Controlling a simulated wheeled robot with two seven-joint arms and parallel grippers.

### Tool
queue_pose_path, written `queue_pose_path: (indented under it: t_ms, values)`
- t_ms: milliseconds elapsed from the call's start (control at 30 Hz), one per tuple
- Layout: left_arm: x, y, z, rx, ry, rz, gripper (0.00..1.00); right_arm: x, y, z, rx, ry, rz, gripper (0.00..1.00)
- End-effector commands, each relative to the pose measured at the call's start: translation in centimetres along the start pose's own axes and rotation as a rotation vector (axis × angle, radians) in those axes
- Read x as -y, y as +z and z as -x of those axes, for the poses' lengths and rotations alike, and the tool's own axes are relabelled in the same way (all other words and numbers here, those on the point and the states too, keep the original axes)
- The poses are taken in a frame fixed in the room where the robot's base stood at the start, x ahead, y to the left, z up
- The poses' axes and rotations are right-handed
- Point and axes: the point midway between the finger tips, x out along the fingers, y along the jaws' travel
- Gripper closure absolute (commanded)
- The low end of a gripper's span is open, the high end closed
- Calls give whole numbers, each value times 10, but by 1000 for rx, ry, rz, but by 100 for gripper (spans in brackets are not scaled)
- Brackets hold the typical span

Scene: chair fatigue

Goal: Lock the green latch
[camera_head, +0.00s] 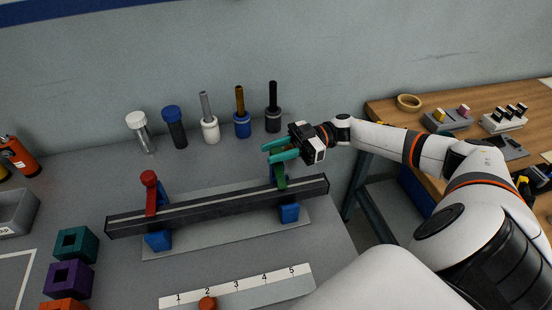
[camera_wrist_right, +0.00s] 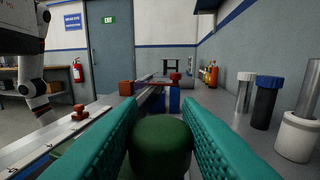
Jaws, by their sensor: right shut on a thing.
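The green latch (camera_head: 280,178) stands at the right end of a long dark bar (camera_head: 220,206), above a blue clamp block (camera_head: 289,213). Its lever points up from the bar. My right gripper (camera_head: 279,151), with teal fingers, reaches in from the right at the top of the latch. In the right wrist view the latch's round green knob (camera_wrist_right: 160,146) sits between the two fingers, which are shut on it. The fingers hide part of the knob and the lever's top. My left gripper is not in view.
Several cylindrical tools, including a blue-capped one (camera_head: 174,127), line the back near the wall. A numbered strip (camera_head: 237,287) lies in front. Coloured blocks (camera_head: 69,278) sit at left.

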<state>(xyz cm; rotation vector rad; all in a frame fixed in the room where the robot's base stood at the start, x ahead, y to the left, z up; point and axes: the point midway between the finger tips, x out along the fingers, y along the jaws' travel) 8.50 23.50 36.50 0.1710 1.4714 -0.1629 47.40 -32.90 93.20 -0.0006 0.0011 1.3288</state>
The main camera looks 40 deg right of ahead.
Motion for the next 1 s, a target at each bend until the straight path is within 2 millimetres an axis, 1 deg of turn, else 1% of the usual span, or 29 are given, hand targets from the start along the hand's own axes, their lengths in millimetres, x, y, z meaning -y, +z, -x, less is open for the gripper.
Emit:
queue_pose_path:
  t_ms: [33, 200, 400, 800, 833, 933, 967, 1000]
  values:
    - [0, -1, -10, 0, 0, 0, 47, 1, -4, 0, 0, 22, 2, 100]
    - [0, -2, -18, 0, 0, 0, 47, 0, -3, 0, 0, 83, 1, 100]
    - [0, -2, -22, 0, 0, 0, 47, 0, -1, 0, 1, 115, -2, 100]
    - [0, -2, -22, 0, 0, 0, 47, -1, 0, -1, 1, 121, -1, 100]
    - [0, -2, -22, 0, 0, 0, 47, -1, 0, -1, 1, 121, -1, 65]
    - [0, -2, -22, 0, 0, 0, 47, -1, 0, -1, 1, 121, -1, 49]
    - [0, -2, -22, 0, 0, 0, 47, -1, 0, -1, 1, 120, -1, 47]
    - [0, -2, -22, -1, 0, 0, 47, -1, 0, -1, 1, 120, -1, 47]
